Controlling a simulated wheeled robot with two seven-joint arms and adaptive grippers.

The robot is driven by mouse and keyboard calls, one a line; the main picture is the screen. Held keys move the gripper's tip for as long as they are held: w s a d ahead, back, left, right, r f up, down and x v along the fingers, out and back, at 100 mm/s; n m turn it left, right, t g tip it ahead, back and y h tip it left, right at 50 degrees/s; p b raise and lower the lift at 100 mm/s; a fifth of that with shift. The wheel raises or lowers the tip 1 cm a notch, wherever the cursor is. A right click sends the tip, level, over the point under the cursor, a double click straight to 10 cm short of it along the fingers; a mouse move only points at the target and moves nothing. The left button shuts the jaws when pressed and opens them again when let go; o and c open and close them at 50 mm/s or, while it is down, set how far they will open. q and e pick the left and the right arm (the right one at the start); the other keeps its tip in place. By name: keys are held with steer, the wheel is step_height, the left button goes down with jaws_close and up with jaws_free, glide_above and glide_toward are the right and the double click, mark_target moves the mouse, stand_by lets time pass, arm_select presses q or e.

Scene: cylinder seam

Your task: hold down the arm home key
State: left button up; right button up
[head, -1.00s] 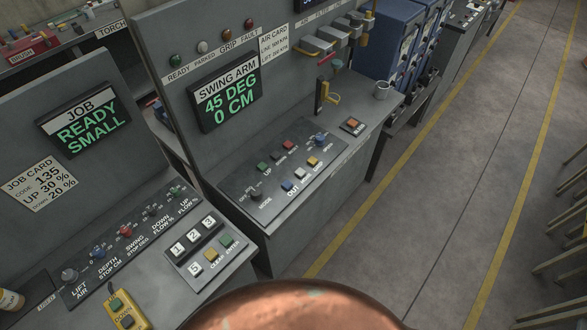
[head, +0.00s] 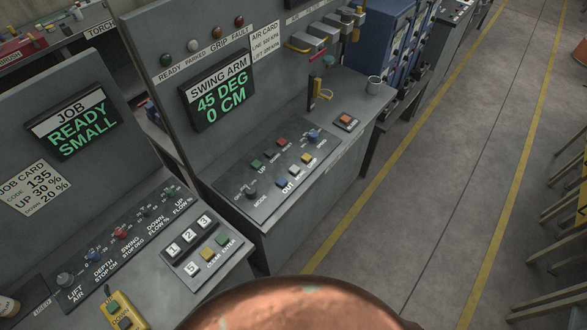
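The swing arm panel (head: 233,181) lies on the grey console in the head view. It carries several keys: a green key (head: 257,163), red keys (head: 281,142), a blue key (head: 287,170), a white key (head: 296,172), a yellow key (head: 307,158), a blue knob (head: 313,135) and a black mode knob (head: 251,192). An orange key (head: 346,120) sits apart on its own plate. The labels are too small to tell which key is arm home. The swing arm display (head: 217,90) reads 45 DEG, 0 CM. Neither gripper is in view.
The job console (head: 120,250) stands at left, with its job display (head: 75,122) reading READY SMALL and a yellow pendant (head: 122,310). Open floor (head: 430,170) with yellow lines lies to the right.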

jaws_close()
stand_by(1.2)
